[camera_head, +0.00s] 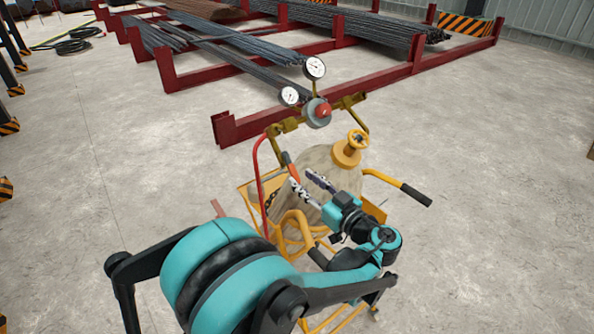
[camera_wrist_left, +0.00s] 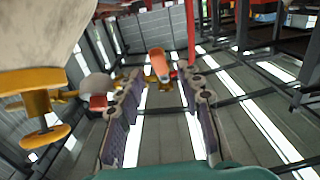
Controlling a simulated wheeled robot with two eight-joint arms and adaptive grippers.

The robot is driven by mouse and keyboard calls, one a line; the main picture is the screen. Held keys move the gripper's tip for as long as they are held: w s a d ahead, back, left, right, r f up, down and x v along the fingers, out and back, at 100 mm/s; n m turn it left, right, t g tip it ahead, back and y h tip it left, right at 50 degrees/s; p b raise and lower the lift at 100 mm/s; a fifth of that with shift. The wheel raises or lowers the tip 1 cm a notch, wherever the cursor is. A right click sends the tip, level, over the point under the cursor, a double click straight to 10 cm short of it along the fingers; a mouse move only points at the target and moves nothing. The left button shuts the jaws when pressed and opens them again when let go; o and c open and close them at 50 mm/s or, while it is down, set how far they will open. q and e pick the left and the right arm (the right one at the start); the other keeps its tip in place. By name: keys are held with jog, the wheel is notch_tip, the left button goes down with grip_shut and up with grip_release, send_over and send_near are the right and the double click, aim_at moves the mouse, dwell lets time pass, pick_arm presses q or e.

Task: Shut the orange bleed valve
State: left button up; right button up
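The orange bleed valve (camera_head: 287,159) shows as a small orange lever on the gas cart, beside the cylinder's shoulder. It also shows in the left wrist view (camera_wrist_left: 160,66), ahead of the gap between the fingers. My left gripper (camera_head: 301,176) is open, with its two patterned fingers pointing at the lever. In the left wrist view the fingers (camera_wrist_left: 162,78) stand wide apart, one on each side of the lever, and nothing is gripped. The lever appears at or just beyond the fingertips; I cannot tell whether it is touched. My right gripper is not in view.
The cylinder (camera_head: 322,165) with a yellow handwheel (camera_head: 357,141) stands close to the gripper. Two gauges (camera_head: 315,68) and a red-knobbed regulator (camera_head: 319,112) rise behind. A red hose (camera_head: 257,172) runs at the left. A red rebar rack (camera_head: 235,130) stands beyond; floor at right is clear.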

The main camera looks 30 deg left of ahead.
aim_at(294, 173)
pick_arm(q)
jog(key=x, duration=0.5)
jog(key=shift+a+b, duration=0.1)
jog(key=shift+b, duration=0.25)
jog(key=shift+c, duration=0.3)
grip_shut()
